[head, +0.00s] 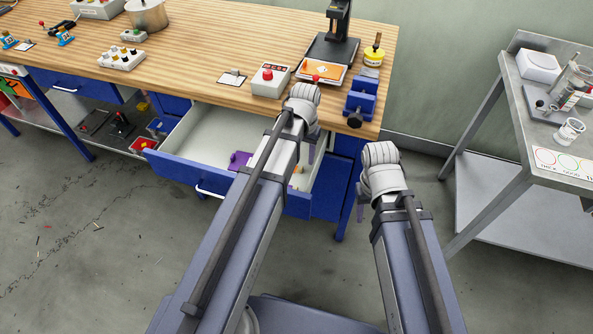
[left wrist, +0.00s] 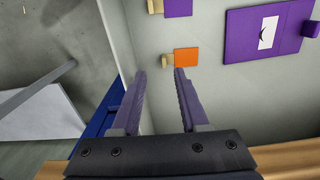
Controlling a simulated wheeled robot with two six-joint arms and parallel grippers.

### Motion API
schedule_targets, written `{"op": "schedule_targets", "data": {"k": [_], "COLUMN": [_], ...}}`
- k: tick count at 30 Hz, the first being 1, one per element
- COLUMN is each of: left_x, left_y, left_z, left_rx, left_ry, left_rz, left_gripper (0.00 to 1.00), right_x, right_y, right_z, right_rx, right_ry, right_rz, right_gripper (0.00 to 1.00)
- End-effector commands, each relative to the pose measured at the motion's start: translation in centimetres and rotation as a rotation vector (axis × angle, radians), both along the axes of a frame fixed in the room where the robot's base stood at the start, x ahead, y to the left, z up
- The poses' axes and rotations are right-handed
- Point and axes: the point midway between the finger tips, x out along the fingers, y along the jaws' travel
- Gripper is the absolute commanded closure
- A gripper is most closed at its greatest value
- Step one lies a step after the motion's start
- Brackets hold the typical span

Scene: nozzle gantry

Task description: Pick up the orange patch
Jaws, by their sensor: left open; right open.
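The orange patch (left wrist: 187,57) is a small flat square in the open drawer (left wrist: 222,97), seen in the left wrist view. A small wooden piece (left wrist: 148,68) lies at its left side. My left gripper (left wrist: 160,71) is open and empty, its fingertips just below the patch in that view; I cannot tell the height between them. In the head view my left gripper (head: 311,148) is over the drawer's right part, mostly hidden by its own arm. My right gripper (head: 361,206) is open, apart from the drawer, right of it, and mostly hidden by its wrist.
A purple patch (left wrist: 178,7) with another wooden piece (left wrist: 155,6) and a larger purple panel (left wrist: 290,42) with a white label also lie in the drawer. The workbench (head: 200,60) stands behind. A blue vise (head: 360,98) sits at its right edge. A grey cart (head: 515,190) stands right.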

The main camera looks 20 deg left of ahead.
Motion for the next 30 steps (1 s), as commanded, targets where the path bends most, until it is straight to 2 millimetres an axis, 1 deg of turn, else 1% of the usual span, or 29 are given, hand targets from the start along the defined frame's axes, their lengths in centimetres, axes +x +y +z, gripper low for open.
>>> {"op": "schedule_targets", "data": {"k": [5, 12, 14, 17, 23, 26, 30], "left_x": [0.0, 0.1, 0.1, 0.1, 0.1, 0.1, 0.1], "left_y": [0.2, 0.6, 0.6, 0.6, 0.6, 0.6, 0.6], "left_z": [-1.5, -4.5, -5.0, -5.3, -5.1, -5.1, -5.1], "left_rx": [0.000, 0.000, 0.000, 0.000, 0.000, 0.000, 0.000], "left_ry": [0.000, 0.000, 0.000, 0.000, 0.000, 0.000, 0.000], "left_rz": [0.000, -0.001, -0.001, -0.001, 0.000, 0.000, 0.000], "left_gripper": [0.56, 0.56, 0.56, 0.56, 0.56, 0.65, 0.81], "right_x": [0.0, 0.0, 0.0, 0.0, 0.0, 0.0, 0.0], "right_y": [0.0, 0.0, 0.0, 0.0, 0.0, 0.0, 0.0], "right_z": [-1.5, -4.5, -5.0, -5.3, -5.1, -5.1, -5.1], "right_rx": [0.000, 0.000, 0.000, 0.000, 0.000, 0.000, 0.000], "right_ry": [0.000, 0.000, 0.000, 0.000, 0.000, 0.000, 0.000], "right_rz": [0.000, 0.000, 0.000, 0.000, 0.000, 0.000, 0.000], "right_gripper": [0.50, 0.50, 0.50, 0.50, 0.50, 0.50, 0.50]}}
